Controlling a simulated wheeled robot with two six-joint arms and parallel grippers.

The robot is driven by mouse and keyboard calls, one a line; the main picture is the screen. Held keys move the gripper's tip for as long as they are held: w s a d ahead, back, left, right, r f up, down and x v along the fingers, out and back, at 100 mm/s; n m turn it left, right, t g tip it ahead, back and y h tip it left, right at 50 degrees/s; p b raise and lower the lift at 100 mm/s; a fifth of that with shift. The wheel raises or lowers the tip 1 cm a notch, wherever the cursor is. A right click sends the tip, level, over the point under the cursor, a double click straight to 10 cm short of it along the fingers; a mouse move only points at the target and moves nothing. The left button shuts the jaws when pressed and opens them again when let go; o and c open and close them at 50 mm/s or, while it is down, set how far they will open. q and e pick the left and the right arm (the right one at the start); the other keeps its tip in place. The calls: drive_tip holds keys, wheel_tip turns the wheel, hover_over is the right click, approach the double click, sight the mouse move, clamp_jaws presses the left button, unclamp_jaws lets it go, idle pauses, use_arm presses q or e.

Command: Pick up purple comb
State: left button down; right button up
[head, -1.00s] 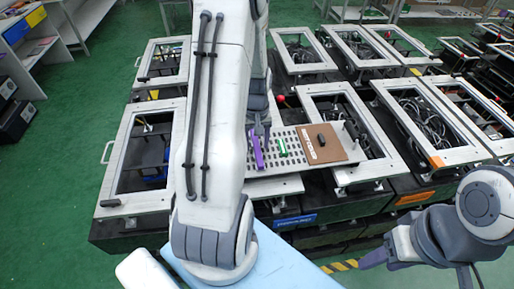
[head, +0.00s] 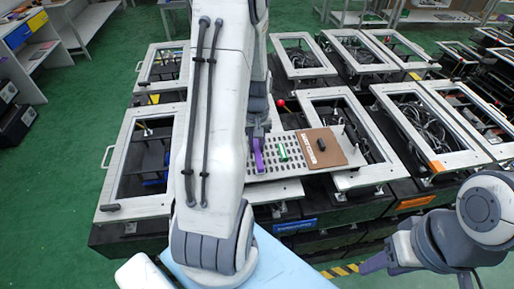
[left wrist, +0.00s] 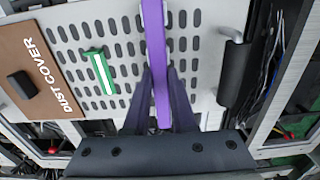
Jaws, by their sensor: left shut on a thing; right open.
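The purple comb (head: 258,155) shows in the head view at the left part of a perforated plate, under my left gripper (head: 257,130). In the left wrist view the comb (left wrist: 157,60) runs lengthwise between the fingers of my left gripper (left wrist: 160,82), which is shut on it. The comb's lower end lies close to the gripper body. I cannot tell whether it is clear of the plate. My right gripper (head: 366,267) is open and empty at the lower right of the head view, away from the plate.
A green and white item (left wrist: 98,72) lies on the perforated plate (left wrist: 187,75) beside the comb. A brown dust cover (left wrist: 38,70) with a black handle is next to it. Framed fixtures with cables surround the plate. A red knob (head: 281,103) stands behind it.

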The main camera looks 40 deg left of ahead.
sight(256, 150)
use_arm(q)
drive_tip(key=r, duration=0.1)
drive_tip(key=r+b, duration=0.1)
drive_tip(key=r, duration=0.1)
drive_tip(key=s+r, duration=0.1)
drive_tip(key=shift+d+r, duration=0.15)
drive_tip(key=shift+d, duration=0.15)
drive_tip(key=s+d+r+b, duration=0.2)
drive_tip(key=s+d+r, duration=0.4)
drive_tip(key=s, duration=0.2)
drive_tip(key=shift+s+r, duration=0.15)
drive_tip(key=shift+s, duration=0.15)
drive_tip(key=shift+a, duration=0.1)
